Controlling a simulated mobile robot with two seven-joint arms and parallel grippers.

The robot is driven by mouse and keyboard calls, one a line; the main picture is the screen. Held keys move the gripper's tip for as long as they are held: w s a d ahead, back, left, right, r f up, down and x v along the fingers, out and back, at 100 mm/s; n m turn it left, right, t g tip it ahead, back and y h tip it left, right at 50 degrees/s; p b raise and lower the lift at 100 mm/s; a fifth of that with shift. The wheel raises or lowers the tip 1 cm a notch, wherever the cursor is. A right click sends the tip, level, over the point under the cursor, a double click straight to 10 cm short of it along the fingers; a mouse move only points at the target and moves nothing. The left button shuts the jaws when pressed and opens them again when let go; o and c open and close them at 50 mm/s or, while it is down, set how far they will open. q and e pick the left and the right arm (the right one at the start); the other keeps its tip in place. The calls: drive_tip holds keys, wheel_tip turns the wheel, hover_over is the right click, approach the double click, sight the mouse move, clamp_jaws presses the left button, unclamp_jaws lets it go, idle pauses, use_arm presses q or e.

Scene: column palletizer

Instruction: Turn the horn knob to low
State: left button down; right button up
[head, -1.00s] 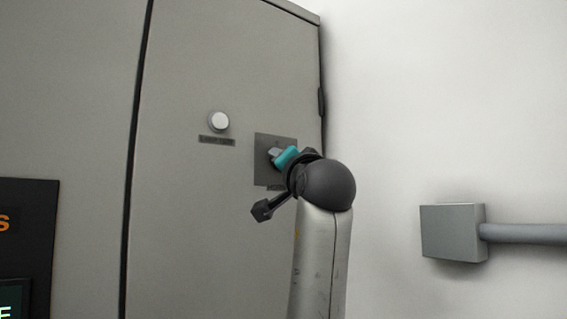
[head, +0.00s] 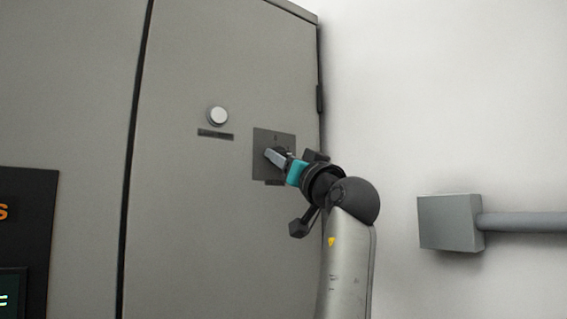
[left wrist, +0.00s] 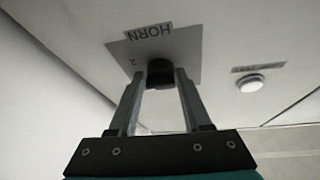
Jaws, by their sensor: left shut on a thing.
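The horn knob (left wrist: 160,68) is a dark round knob on a grey square plate marked HORN (left wrist: 188,48), which appears upside down in the left wrist view. The same plate (head: 287,139) is on the cabinet door in the head view, where my fingers mostly hide the knob. My left gripper (left wrist: 160,77) has one finger on each side of the knob and is shut on it. It also shows in the head view (head: 273,156), with its fingers at the plate. The knob's setting cannot be read. My right gripper is not in view.
A white round button (head: 218,116) with a dark label sits left of the plate, also on the grey cabinet door (head: 190,220). A dark display panel (head: 30,225) is at far left. A grey box with a conduit (head: 447,222) is on the white wall at right.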

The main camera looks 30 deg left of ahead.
use_arm(q)
drive_tip(key=shift+w+d+r+n+g+y+p, duration=0.15)
drive_tip(key=shift+n+g+y, duration=0.2)
drive_tip(key=shift+n+g, duration=0.75)
drive_tip(key=shift+a+f+n+g+y+p, duration=0.1)
drive_tip(key=shift+n+g+y+p, duration=0.2)
drive_tip(key=shift+n, duration=1.4)
drive_tip(key=shift+w+d+r+n+g+y+p, duration=0.1)
drive_tip(key=shift+n+g+y, duration=0.25)
drive_tip(key=shift+n+g, duration=0.75)
drive_tip(key=shift+n, duration=0.5)
drive_tip(key=shift+c, duration=2)
unclamp_jaws()
drive_tip(key=b+v, duration=0.6)
drive_tip(key=v, duration=0.9)
drive_tip(key=shift+f, duration=0.3)
